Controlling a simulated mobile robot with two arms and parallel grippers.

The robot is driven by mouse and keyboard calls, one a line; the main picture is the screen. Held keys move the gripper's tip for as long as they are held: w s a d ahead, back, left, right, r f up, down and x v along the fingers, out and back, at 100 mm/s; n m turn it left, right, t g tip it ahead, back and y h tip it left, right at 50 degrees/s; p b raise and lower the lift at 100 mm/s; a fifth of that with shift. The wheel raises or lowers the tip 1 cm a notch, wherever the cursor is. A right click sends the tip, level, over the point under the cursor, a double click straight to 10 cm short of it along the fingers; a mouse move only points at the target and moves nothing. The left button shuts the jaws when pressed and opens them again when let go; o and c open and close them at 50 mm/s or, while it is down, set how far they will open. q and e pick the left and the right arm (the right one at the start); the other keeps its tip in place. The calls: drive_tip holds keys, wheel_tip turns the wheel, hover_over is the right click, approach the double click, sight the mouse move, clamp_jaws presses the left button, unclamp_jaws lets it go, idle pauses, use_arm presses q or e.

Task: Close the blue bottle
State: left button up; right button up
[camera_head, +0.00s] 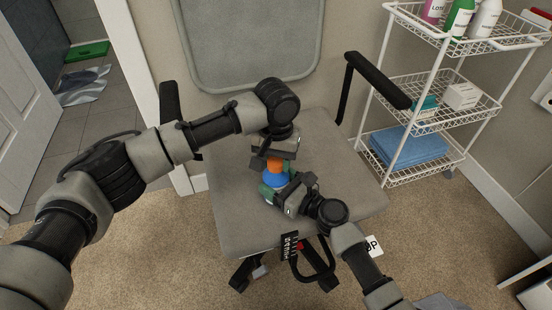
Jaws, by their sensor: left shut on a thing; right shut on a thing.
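The blue bottle (279,179) stands over the seat of a grey office chair (230,215), with an orange cap (274,165) at its top. My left gripper (273,160) comes from above and is shut on the orange cap. My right gripper (270,188) comes from the lower right and is shut on the bottle's body. The grippers hide parts of the bottle and cap. I cannot tell whether the cap is seated on the bottle or whether the bottle touches the seat.
The chair has black armrests (377,80) on both sides. A white wire cart (440,85) with bottles, boxes and blue towels (408,148) stands at the right. A dark item with a strap (291,247) is at the seat's front edge. The carpet at left is clear.

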use_arm(q)
drive_tip(key=m, duration=1.2)
drive_tip(key=shift+m, duration=0.4)
drive_tip(key=o, duration=1.1)
wheel_tip(320, 180, up, 12)
